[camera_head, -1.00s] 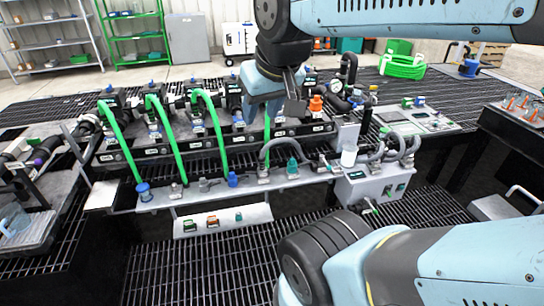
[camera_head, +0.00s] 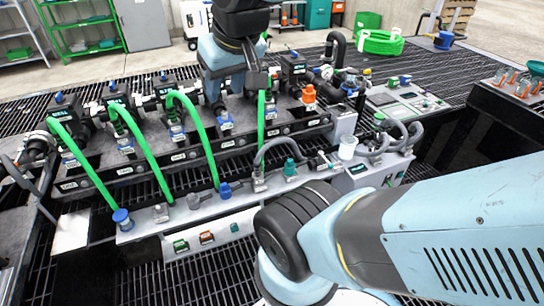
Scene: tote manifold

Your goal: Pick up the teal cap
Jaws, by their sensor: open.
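A small teal cap-like piece (camera_head: 290,168) stands upright on the grey front rail, between a grey hose and a black-handled valve. A smaller teal-green piece (camera_head: 234,228) sits on the white lower panel; I cannot tell from its size whether it is a cap. My gripper (camera_head: 236,90) hangs over the back valve row, pointing down. It is open, with nothing visible in it, and is behind and above the teal piece on the rail, well apart from it. Its fingertips are partly lost against the dark valves.
Green hoses (camera_head: 142,155) arch from the valves to the front rail (camera_head: 185,211). My arm's large link crosses the lower right. A side tray (camera_head: 515,88) holds small teal and orange pieces.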

